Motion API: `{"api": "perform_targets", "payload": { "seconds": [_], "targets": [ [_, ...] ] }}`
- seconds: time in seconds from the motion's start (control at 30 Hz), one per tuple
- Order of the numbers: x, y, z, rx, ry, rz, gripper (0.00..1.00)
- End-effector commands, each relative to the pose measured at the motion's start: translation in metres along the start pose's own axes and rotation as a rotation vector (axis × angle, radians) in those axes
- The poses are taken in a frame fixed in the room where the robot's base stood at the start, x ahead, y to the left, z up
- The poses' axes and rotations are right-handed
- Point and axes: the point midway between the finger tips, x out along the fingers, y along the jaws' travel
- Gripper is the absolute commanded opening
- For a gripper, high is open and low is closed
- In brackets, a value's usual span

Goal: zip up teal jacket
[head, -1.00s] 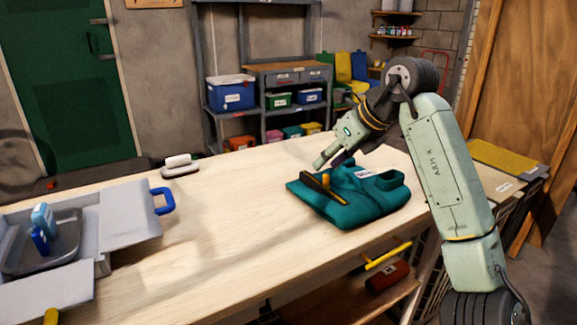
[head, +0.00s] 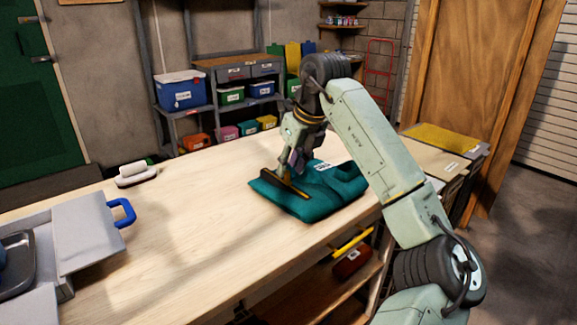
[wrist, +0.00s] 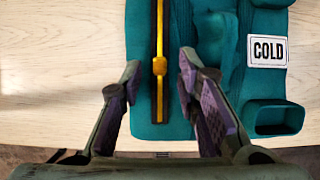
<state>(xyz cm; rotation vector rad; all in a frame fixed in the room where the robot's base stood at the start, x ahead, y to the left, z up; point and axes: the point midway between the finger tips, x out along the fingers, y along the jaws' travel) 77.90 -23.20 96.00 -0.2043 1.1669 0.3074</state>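The teal jacket (head: 325,188) lies folded flat near the front edge of the workbench. A dark zipper strip (head: 272,176) with a yellow-orange line runs along its left part. In the wrist view the zipper line (wrist: 159,30) runs up the picture, and an orange zip pull (wrist: 159,67) sits on it. My gripper (head: 294,163) is over the zipper side of the jacket. In the wrist view its two fingers (wrist: 158,64) are spread, with the pull in the gap between them and clear of both. Its height above the pull is hard to tell.
A white "COLD" label (wrist: 268,51) lies on the jacket's right. On the workbench (head: 185,225) are a white-handled brush (head: 136,173) and an open grey case (head: 92,232) with a blue handle at left. The bench between case and jacket is clear.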

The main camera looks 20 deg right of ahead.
Motion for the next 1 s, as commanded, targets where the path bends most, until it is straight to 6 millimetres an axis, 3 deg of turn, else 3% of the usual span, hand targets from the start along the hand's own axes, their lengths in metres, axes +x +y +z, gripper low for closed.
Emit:
{"api": "perform_targets", "payload": {
  "seconds": [0.2, 0.47, 0.9, 1.0],
  "targets": [
    [0.015, 0.000, 0.000, 0.000, -0.001, 0.001, 0.30],
    [0.016, 0.000, 0.000, 0.000, -0.001, 0.000, 0.30],
    [0.016, 0.000, 0.000, -0.001, -0.001, 0.000, 0.01],
    [0.016, 0.000, 0.000, -0.001, -0.001, 0.000, 0.00]
  ]
}}
